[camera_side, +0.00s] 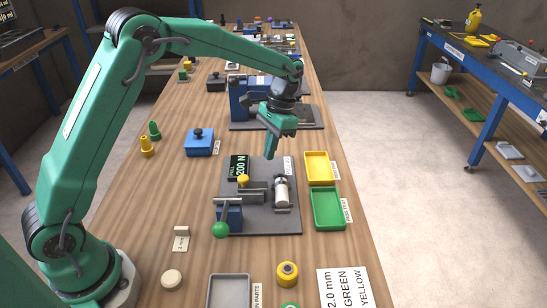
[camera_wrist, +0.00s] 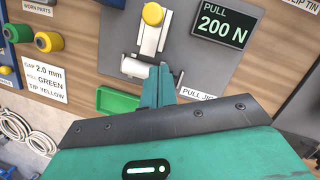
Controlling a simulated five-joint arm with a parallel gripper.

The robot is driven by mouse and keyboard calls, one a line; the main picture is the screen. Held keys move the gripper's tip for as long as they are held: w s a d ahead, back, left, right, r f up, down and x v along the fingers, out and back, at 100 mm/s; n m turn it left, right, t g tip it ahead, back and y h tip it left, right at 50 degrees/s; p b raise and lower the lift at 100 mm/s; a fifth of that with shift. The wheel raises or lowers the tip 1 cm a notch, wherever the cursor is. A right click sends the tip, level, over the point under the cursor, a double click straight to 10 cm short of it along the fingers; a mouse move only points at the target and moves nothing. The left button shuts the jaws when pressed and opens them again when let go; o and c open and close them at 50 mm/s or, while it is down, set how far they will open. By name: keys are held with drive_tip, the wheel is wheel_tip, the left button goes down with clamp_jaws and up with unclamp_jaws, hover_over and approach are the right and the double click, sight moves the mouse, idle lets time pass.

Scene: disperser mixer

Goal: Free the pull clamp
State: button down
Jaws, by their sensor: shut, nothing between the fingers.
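The pull jig is a grey plate (camera_side: 262,222) with a display (camera_side: 239,168) reading "PULL 200 N". On it are a yellow knob (camera_side: 243,180) on a metal bar, a blue block with a green ball-ended lever (camera_side: 221,230), and a pale cylinder (camera_side: 282,192) in a holder. I cannot tell which part is the pull clamp. My gripper (camera_side: 270,155) is shut and empty, pointing down above the plate's far edge. In the wrist view, the yellow knob (camera_wrist: 153,14) is beyond my fingertips (camera_wrist: 160,70), which partly cover a pale part. The green ball is out of that view.
A yellow tray (camera_side: 319,168) and a green tray (camera_side: 327,209) lie right of the plate. A blue block with a black knob (camera_side: 199,142) stands to the left. A blue machine (camera_side: 240,98) stands behind my gripper. Spools and a grey tray (camera_side: 229,290) are in front.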

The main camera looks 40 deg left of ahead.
drive_tip(key=v, duration=0.7)
drive_tip(key=shift+d, duration=0.3)
drive_tip(key=s+a+r+n+t, duration=0.2)
drive_tip(key=s+a+r+t, duration=0.15)
drive_tip(key=s+r, duration=0.75)
drive_tip(key=s+f+t, duration=0.2)
drive_tip(key=s, duration=0.6)
drive_tip(key=s+a+f+n+t, duration=0.1)
drive_tip(key=s+f+t, duration=0.1)
drive_tip(key=s, duration=0.6)
drive_tip(key=shift+a+f+n+t, duration=0.2)
drive_tip(key=shift+n+t, duration=0.1)
drive_tip(key=shift+t, duration=0.35)
